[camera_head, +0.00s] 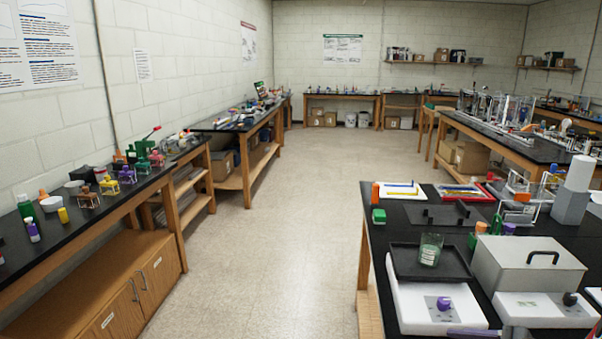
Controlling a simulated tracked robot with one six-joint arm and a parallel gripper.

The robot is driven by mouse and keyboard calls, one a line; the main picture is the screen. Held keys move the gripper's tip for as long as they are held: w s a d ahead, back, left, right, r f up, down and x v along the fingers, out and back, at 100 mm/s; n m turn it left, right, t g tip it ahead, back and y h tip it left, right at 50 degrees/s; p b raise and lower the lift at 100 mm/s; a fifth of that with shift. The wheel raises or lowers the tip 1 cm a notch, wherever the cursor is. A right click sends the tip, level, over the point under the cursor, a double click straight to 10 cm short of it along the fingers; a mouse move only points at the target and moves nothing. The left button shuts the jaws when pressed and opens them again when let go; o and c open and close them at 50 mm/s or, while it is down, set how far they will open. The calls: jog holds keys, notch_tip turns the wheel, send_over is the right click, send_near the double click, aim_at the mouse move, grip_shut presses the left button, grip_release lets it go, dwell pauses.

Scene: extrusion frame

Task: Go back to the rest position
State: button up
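My gripper is not clearly visible in the head view. A purple bar and a grey piece show at the bottom edge, cut off; I cannot tell whether they are part of my arm. The near right black-topped bench (410,215) holds a dark tray (405,262) with a clear green-tinted glass (431,249) on it. A small frame of light bars (520,190) stands farther back on this bench.
A grey lidded box (525,268) and a white plate with a purple knob (444,304) crowd the near bench. A long bench (140,190) with several small items lines the left wall. The floor aisle (280,230) between is clear.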

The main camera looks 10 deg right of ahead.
jog(key=s+a+r+n+g+h, duration=0.2)
jog(key=s+a+n+g+h, duration=0.35)
jog(key=a+n, duration=0.8)
jog(key=s+a+r+n+t+h, duration=0.1)
jog(key=s+a+r+n, duration=0.2)
jog(key=a+r+n, duration=0.7)
jog(key=a+n, duration=0.1)
jog(key=a, duration=0.2)
jog(key=shift+s+a+r, duration=0.15)
jog(key=shift+s+a, duration=0.05)
jog(key=shift+s, duration=0.15)
jog(key=shift+d+t, duration=0.1)
jog(key=shift+t, duration=0.15)
